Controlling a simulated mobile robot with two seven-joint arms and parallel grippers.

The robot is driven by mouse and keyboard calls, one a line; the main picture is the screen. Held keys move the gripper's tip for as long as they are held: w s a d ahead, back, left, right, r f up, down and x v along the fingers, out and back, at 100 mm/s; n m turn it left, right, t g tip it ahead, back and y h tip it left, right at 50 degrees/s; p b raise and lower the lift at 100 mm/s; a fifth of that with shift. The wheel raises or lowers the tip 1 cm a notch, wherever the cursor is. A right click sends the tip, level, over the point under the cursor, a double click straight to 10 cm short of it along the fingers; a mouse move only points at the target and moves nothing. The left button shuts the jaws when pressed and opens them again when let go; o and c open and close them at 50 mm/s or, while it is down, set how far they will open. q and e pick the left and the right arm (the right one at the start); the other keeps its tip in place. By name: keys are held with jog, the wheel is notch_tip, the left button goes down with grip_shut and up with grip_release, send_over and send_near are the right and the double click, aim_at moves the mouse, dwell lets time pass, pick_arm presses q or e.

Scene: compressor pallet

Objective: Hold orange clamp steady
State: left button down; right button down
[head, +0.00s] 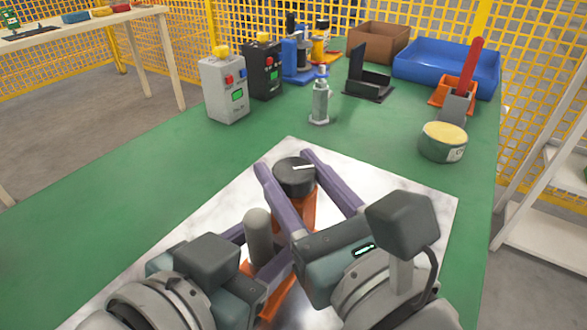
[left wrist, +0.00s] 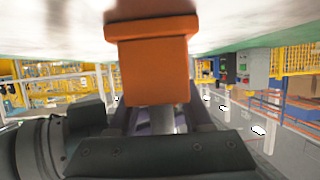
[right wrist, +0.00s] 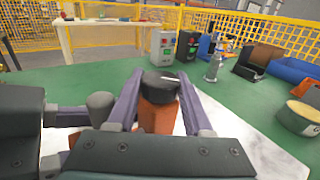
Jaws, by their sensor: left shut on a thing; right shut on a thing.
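The orange clamp (head: 308,208) stands on a white marbled sheet, with a dark round knob (head: 294,176) on top and a grey rounded post (head: 258,232) beside it. My right gripper (head: 286,163) has its purple fingers on both sides of the knob and is shut on it; the right wrist view also shows the knob (right wrist: 160,82) between the fingers. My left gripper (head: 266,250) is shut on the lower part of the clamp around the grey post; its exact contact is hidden. An orange block of the clamp (left wrist: 153,70) fills the upper middle of the left wrist view.
The green table (head: 130,195) has free room at left. Behind stand a grey control box (head: 225,90), a black one (head: 265,70), a small grey bottle-like part (head: 320,100), a black bracket (head: 369,82), a yellow-topped round tin (head: 443,142) and a blue tray (head: 446,62).

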jog(key=shift+a+r+h, duration=0.1)
jog(key=shift+h, duration=0.2)
jog(key=shift+c, duration=1.5)
grip_release()
jog(key=shift+s, duration=0.1)
jog(key=v, duration=1.2)
jog(key=shift+f, duration=0.2)
